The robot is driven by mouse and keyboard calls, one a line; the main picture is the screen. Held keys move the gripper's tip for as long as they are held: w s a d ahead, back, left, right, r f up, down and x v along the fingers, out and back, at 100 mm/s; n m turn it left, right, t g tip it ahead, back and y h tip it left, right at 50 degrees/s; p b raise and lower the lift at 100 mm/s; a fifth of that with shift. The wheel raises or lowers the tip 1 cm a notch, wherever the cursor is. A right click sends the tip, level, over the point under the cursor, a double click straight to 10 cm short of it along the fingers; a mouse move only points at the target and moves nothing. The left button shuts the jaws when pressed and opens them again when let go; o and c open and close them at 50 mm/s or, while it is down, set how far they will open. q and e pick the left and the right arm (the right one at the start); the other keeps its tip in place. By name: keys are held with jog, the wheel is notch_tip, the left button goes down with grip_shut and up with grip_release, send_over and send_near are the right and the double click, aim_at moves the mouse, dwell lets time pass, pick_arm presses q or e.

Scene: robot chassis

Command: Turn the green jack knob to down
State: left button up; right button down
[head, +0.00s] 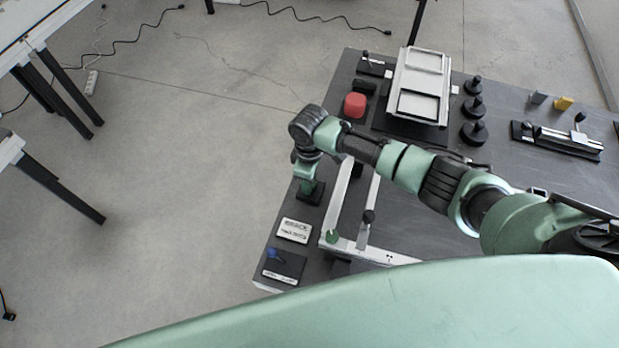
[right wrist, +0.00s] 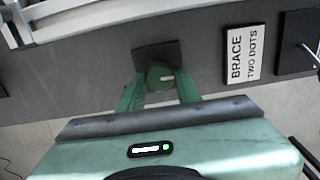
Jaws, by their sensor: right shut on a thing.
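The green jack knob (right wrist: 158,74) sits on a small black plate (right wrist: 172,52) at the edge of the dark board, with a pale mark on its face. My right gripper (right wrist: 160,90) has a green finger on each side of it and is shut on it. In the head view my right arm reaches across the board from the right and the right gripper (head: 306,183) points down at the black plate (head: 317,199); the knob is hidden there by the gripper. My left gripper is not in view.
A BRACE TWO DOTS sign (head: 295,230) and a blue-handled plate (head: 283,268) lie nearby. A pale frame (head: 352,246) with a green disc (head: 333,237) is beside them. A red block (head: 355,105), black knobs (head: 473,107) and a white-framed device (head: 418,70) stand farther back.

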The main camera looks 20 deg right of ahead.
dwell(0.4)
jog(key=c, duration=1)
grip_release()
jog(key=shift+r, duration=0.1)
notch_tip(320, 180, up, 8)
jog(key=shift+f+b, duration=0.15)
jog(key=shift+b, duration=0.45)
jog(key=shift+a, duration=0.1)
